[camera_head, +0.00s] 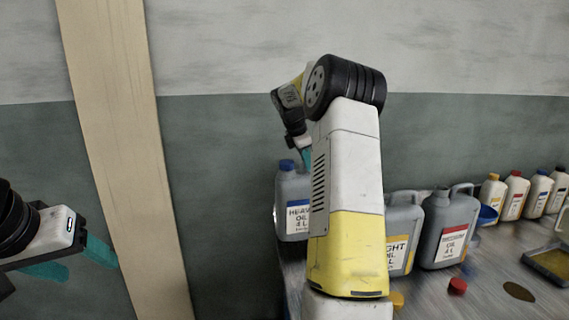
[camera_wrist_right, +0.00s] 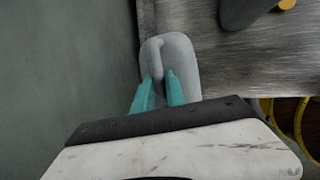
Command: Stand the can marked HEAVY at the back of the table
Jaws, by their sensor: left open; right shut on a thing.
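The grey HEAVY OIL can (camera_head: 292,205) has a blue cap and a white label with blue edging. It is upright at the left end of the table, partly hidden by my right arm. My right gripper (camera_head: 304,160) is shut on this can near its top. In the right wrist view the teal fingers of my right gripper (camera_wrist_right: 159,88) close on the handle of the grey can (camera_wrist_right: 181,58). I cannot tell whether the can's base touches the table. My left gripper (camera_head: 80,260) is open and empty at the far left, away from the table.
On the table (camera_head: 485,265) stand the LIGHT OIL can (camera_head: 402,235) and the can with the red label (camera_head: 448,230). Small bottles (camera_head: 515,193) stand at the back right. A red cap (camera_head: 457,286), a dark spill (camera_head: 519,291) and a tray (camera_head: 550,262) lie nearer the front.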

